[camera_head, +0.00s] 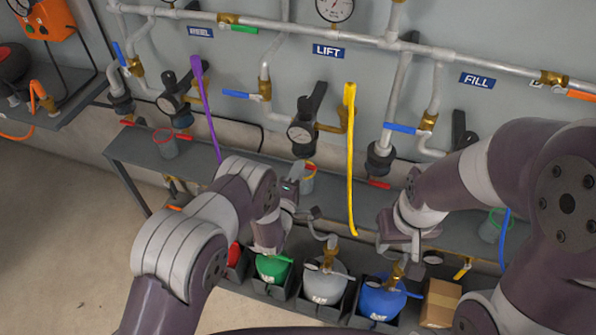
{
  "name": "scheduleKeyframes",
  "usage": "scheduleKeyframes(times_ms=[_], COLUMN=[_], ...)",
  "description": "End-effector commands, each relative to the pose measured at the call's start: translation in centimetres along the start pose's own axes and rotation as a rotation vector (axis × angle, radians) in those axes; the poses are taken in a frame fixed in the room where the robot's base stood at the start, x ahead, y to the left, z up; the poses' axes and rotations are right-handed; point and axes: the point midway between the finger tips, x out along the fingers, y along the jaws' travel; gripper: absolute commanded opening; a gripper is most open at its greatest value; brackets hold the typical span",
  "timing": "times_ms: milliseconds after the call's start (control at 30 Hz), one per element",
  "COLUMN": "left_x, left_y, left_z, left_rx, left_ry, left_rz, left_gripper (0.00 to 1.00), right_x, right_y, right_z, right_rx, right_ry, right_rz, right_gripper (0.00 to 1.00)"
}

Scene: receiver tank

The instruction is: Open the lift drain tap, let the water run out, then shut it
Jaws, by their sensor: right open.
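The blue LIFT sign (328,51) marks the middle station. Below it are a dark unit with a round gauge (300,131) and a small red handle (309,164), which looks like its drain tap. A clear cup with an orange-yellow rim (308,181) stands just below the handle. My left gripper (290,188) is just left of the cup, close below the tap. Its fingers are small and partly hidden, so I cannot tell whether they are open or touching anything. My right gripper (414,246) is open, lower right, apart from the tap. Whether water runs is too small to see.
A yellow hose (350,160) hangs right of the LIFT unit and a purple one (207,110) left of it. A grey shelf (240,172) runs along the wall. Green (272,268), grey (326,283) and blue (383,299) tanks and a cardboard box (440,303) stand below.

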Motion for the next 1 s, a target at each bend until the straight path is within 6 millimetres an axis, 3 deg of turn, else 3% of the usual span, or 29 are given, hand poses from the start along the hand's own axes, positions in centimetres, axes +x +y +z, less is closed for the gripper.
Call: scheduleKeyframes(times_ms=[267, 300, 367, 733, 1000], left_x=[0.48, 0.48, 0.47, 0.44, 0.46], left_y=[-0.03, -0.03, -0.03, -0.08, -0.18], left_z=[-0.02, -0.02, -0.02, -0.01, -0.01], left_rx=[0.000, 0.000, 0.000, 0.026, 0.175], left_ry=[0.000, 0.000, 0.000, 0.000, 0.000], left_rz=[-0.001, -0.001, -0.001, -0.002, -0.001], left_gripper=[0.21, 0.18, 0.00, 0.00, 0.00], right_x=[0.01, 0.01, 0.01, 0.17, 0.87], right_y=[0.00, 0.00, 0.00, 0.00, 0.00], right_z=[0.00, 0.00, 0.00, 0.02, 0.11], right_rx=[0.000, 0.000, 0.000, 0.000, 0.000], right_ry=[0.000, 0.000, 0.000, 0.000, 0.000], right_rz=[0.000, 0.000, 0.000, 0.000, 0.000], right_gripper=[0.43, 0.43, 0.43, 0.43, 0.43])
